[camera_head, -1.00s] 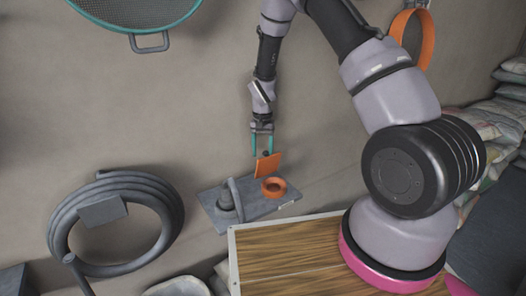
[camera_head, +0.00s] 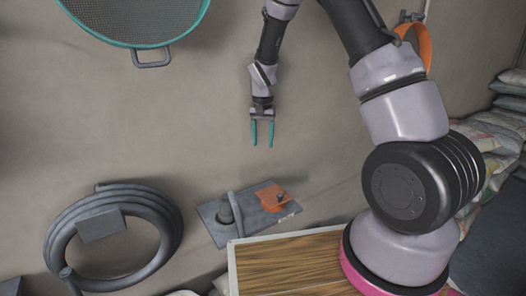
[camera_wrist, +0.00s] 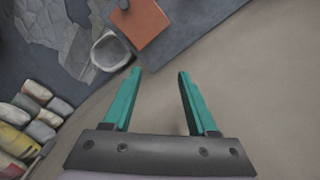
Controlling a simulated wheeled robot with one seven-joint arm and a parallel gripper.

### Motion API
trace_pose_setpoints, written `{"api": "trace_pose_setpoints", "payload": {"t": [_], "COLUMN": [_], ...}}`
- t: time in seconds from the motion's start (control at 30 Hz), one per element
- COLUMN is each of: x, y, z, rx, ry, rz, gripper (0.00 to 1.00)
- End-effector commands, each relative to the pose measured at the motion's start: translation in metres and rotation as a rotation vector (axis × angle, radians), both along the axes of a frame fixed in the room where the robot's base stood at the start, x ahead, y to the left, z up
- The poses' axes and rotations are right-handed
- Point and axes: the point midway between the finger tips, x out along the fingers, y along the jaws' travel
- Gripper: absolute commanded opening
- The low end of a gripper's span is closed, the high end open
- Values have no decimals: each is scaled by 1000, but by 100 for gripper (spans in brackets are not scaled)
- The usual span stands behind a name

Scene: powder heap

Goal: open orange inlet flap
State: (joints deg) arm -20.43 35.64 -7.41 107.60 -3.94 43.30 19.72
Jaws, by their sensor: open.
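The orange flap (camera_head: 268,197) lies flat over the inlet on the grey plate (camera_head: 248,225), hiding the inlet's ring. A small dark knob (camera_head: 280,198) stands on the flap. In the wrist view the flap (camera_wrist: 144,24) is at the top, with part of the plate (camera_wrist: 190,28) beside it. My gripper (camera_head: 262,146) is open and empty, above the plate and apart from the flap in the head view. Its two teal fingers (camera_wrist: 160,73) point toward the flap's side in the wrist view, with nothing between them.
A grey upright pipe (camera_head: 226,209) stands on the plate left of the flap. A coiled grey hose (camera_head: 169,235) is at left, a teal-rimmed sieve (camera_head: 152,44) at upper left. A wooden board (camera_head: 290,268) is below. Sacks (camera_head: 500,125) lie at right.

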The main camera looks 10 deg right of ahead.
Motion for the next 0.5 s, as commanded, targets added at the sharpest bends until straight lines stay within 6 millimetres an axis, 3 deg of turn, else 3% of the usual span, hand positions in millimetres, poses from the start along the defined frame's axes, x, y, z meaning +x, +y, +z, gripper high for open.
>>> {"api": "trace_pose_setpoints", "payload": {"t": [0.5], "x": [-1], "y": [-2], "z": [15], "rx": [5], "ry": [-6], "rz": [-2], "gripper": [58]}}
